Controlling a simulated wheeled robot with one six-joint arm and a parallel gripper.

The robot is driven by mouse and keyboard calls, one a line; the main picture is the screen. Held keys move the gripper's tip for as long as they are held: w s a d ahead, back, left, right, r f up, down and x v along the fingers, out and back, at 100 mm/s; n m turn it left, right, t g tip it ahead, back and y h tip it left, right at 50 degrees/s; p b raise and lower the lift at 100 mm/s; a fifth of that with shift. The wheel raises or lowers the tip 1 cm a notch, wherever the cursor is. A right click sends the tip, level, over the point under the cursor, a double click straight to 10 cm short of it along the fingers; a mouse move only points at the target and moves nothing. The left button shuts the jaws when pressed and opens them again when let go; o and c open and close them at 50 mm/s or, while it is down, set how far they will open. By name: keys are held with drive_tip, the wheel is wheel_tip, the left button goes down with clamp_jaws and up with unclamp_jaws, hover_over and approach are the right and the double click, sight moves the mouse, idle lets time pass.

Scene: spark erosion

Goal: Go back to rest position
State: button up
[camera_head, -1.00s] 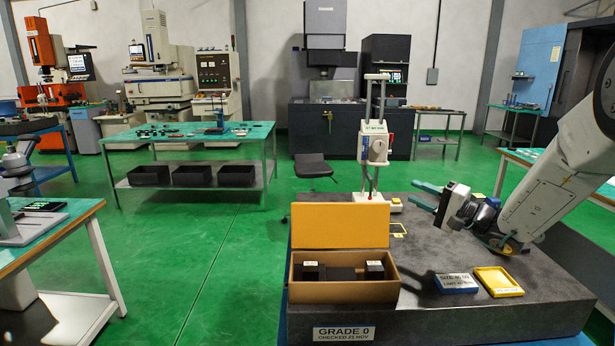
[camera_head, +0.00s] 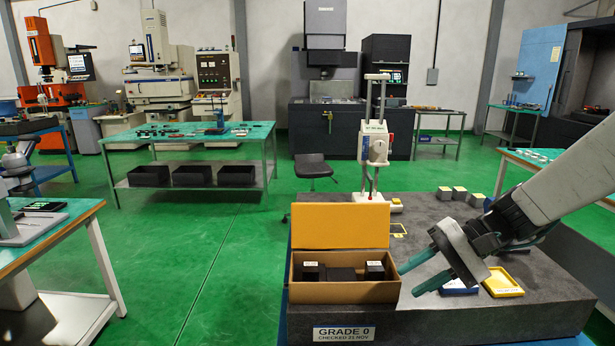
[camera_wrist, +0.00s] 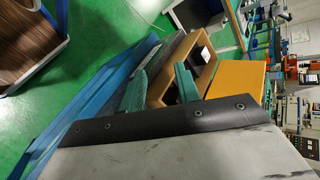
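My gripper (camera_head: 408,281) reaches in from the right over the dark granite plate, its two green fingers pointing down and left. The fingers are apart with nothing between them. They are just right of the open cardboard box (camera_head: 345,291) in the head view. In the wrist view, a gap shows between the green fingers (camera_wrist: 164,65), and the box (camera_wrist: 206,80) lies beyond them. My arm crosses the right side of the head view.
The granite plate (camera_head: 520,320) carries the box with dark blocks, a blue tray (camera_head: 458,287) partly hidden by my gripper, a yellow tray (camera_head: 503,281), a white-grey stand device (camera_head: 374,147) and several small blocks (camera_head: 460,193) at the back. Green floor (camera_head: 210,260) is open at left.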

drive_tip(key=s+d+r+n+h, duration=0.2)
drive_tip(key=s+h, duration=0.3)
drive_tip(key=s, duration=0.5)
drive_tip(key=s+d+r+n+t+h, duration=0.1)
drive_tip(key=s+d+h, duration=0.3)
drive_tip(key=s, duration=0.6)
drive_tip(key=shift+d+r+n+t+h, duration=0.3)
drive_tip(key=shift+d+r+n+h, duration=0.05)
drive_tip(key=shift+r+n+h, duration=0.45)
